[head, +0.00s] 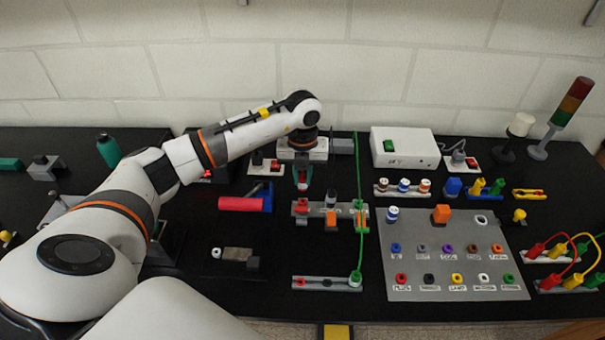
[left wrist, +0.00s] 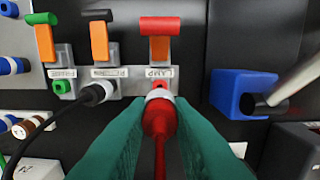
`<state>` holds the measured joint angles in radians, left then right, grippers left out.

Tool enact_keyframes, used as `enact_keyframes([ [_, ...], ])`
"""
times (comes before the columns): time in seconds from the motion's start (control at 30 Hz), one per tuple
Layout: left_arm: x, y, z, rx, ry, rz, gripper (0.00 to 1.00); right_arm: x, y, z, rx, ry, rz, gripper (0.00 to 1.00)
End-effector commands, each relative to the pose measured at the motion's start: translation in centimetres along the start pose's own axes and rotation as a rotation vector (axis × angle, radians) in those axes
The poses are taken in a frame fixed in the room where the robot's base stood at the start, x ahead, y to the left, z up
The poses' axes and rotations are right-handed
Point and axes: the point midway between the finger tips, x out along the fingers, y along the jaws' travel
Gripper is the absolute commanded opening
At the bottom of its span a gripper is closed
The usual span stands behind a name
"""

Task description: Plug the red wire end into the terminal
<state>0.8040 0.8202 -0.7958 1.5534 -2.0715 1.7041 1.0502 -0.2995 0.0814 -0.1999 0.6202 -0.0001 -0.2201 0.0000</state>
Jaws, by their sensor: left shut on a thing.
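My left gripper (head: 302,178) is just behind the terminal row (head: 300,209) in the head view. In the left wrist view its teal fingers (left wrist: 160,115) are shut on the red wire end (left wrist: 158,118), a red plug with a pale collar. The red wire runs down between the fingers. The plug points at the LAMP terminal (left wrist: 165,73), which has an orange lever with a red top. The collar overlaps the lower edge of the terminal's red hole; I cannot tell whether the tip is inside. My right gripper is not in view.
A black-wired plug (left wrist: 95,93) stands at the neighbouring terminal. A blue holder (left wrist: 238,93) is beside the row. A green wire (head: 357,165) runs along the row's right end. A labelled grey board (head: 455,258) lies to the right.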

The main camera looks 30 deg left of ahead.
Motion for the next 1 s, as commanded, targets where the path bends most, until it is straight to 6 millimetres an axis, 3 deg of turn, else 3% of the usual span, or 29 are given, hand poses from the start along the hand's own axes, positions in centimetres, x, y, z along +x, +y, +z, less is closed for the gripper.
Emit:
enact_keyframes([
  [0.6,5.2,0.0,0.0,0.002,-0.001,0.000,0.00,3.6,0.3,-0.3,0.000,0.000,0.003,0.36],
  [1.0,5.6,0.0,0.1,0.002,-0.002,-0.001,0.00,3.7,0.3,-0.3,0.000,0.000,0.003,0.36],
])
